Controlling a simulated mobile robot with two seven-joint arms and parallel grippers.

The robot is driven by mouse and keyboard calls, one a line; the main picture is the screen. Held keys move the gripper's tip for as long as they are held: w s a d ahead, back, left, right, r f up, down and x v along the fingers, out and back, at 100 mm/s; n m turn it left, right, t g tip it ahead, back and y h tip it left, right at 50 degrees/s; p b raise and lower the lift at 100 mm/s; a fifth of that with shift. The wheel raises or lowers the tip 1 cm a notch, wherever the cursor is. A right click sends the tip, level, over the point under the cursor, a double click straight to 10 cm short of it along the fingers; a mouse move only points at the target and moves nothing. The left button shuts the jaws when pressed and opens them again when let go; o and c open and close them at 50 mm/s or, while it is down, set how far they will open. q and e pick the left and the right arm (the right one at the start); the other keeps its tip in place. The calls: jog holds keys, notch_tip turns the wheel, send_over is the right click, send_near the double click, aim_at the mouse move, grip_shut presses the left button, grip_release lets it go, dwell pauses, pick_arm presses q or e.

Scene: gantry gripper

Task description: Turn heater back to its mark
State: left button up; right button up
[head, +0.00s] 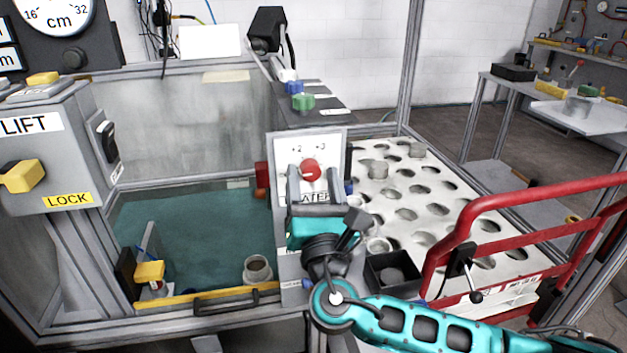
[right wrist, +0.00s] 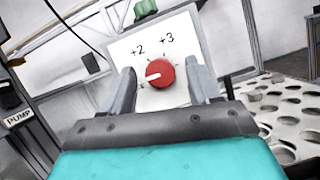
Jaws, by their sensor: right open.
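The heater panel (head: 283,147) is a white upright plate with a red round knob (head: 311,170) and a partly covered label ending in "ATER". In the right wrist view the red knob (right wrist: 160,73) has a white pointer line aimed left and slightly down. The marks +2 and +3 show above it. My right gripper (head: 313,176) is open in front of the panel. In the right wrist view its two fingers (right wrist: 160,88) stand left and right of the knob, with gaps on both sides. Whether the fingertips reach the knob's depth I cannot tell. My left gripper is out of view.
A water tank (head: 190,235) lies left of the panel. A grey LIFT box (head: 60,150) with yellow handles stands far left. A plate with holes (head: 430,185) lies to the right, with a red rail (head: 540,205) before it. Green and blue knobs (head: 302,101) sit behind the panel.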

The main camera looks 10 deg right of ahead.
jog(key=shift+c, duration=0.2)
jog(key=c, duration=1)
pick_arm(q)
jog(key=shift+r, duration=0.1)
